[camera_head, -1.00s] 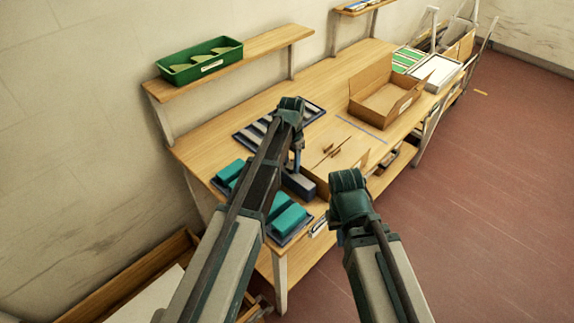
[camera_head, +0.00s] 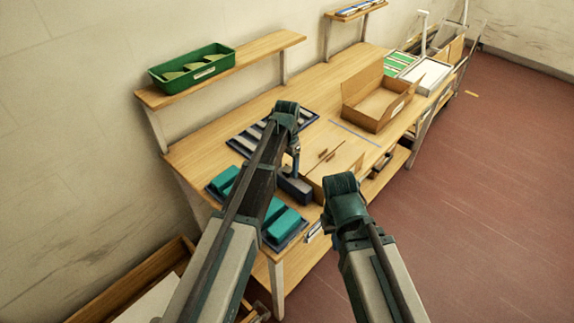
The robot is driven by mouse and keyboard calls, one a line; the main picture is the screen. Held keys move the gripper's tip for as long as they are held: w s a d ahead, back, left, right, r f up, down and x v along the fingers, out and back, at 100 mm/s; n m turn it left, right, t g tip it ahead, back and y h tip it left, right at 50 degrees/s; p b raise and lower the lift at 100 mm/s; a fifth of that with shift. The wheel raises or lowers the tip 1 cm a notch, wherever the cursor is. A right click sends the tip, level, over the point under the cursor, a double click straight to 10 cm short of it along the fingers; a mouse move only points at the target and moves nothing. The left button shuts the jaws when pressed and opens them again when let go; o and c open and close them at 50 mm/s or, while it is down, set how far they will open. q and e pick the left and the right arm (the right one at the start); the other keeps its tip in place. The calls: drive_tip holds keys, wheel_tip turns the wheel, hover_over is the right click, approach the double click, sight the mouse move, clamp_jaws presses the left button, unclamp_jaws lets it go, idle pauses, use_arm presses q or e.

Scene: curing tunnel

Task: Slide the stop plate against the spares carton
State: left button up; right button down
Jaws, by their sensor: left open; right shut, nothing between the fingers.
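An open brown cardboard carton (camera_head: 362,118) with a white label stands on the wooden bench, right of its middle; I take it for the spares carton. A lower, light-brown box-like thing (camera_head: 345,160) with two small dark-brown pieces on top sits nearer to me. I cannot make out the stop plate for certain. My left gripper (camera_head: 294,187) hangs low over the bench, just left of the light-brown thing; its fingers are hardly visible, it is open, and I see nothing held. My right arm's wrist is in front of the bench's near edge and hides its gripper.
Teal blocks (camera_head: 282,221) on a dark tray lie at the bench's near left. A striped dark rack (camera_head: 250,140) lies behind my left arm. A green bin (camera_head: 190,68) stands on the raised shelf. A thin blue line (camera_head: 354,132) crosses the bench before the open carton.

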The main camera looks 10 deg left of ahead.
use_arm(q)
wheel_tip(320, 180, up, 13)
drive_tip(key=p, duration=1.2)
drive_tip(key=shift+a+f, duration=0.1)
drive_tip(key=shift+f, duration=0.05)
drive_tip(key=s+d+f+n+b, duration=0.1)
drive_tip(key=s+d+f+b, duration=0.2)
drive_tip(key=s, duration=1)
drive_tip(key=s+d+f+n+y+b, duration=0.1)
drive_tip(key=s+d+f+n+b, duration=0.1)
drive_tip(key=s+f+b, duration=0.6)
drive_tip(key=s+d, duration=0.1)
drive_tip(key=s, duration=0.5)
drive_tip(key=shift+s, duration=0.15)
